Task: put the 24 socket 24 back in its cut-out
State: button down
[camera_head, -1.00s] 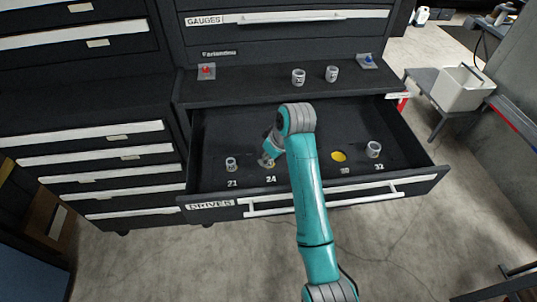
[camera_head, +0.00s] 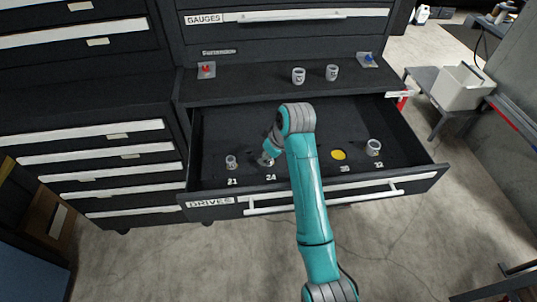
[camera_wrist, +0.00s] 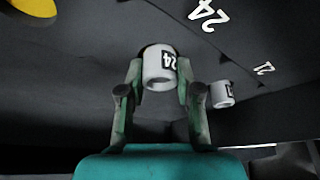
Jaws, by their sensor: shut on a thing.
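The 24 socket (camera_wrist: 160,68) is a pale grey cylinder with a black band marked 24. My gripper (camera_wrist: 160,88) is shut on it, one finger on each side. In the head view, my gripper (camera_head: 268,158) is low in the open drawer, just behind the white 24 label (camera_head: 271,177); the arm partly hides the socket there. The 24 label (camera_wrist: 206,12) also shows in the wrist view, above and right of the socket. The socket covers its cut-out, and I cannot tell whether it is seated or just above it.
In the drawer (camera_head: 420,178), the 21 socket (camera_head: 231,163) stands left of my gripper, and another socket (camera_head: 374,148) stands at the right by the 32 label. An empty yellow cut-out (camera_head: 339,156) lies between. Two sockets (camera_head: 298,77) (camera_head: 332,73) stand on the ledge behind.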

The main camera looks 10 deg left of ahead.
jog(key=c, duration=0.7)
grip_release()
jog(key=shift+f, duration=0.2)
jog(key=shift+s, duration=0.1)
jog(key=shift+r, duration=0.1)
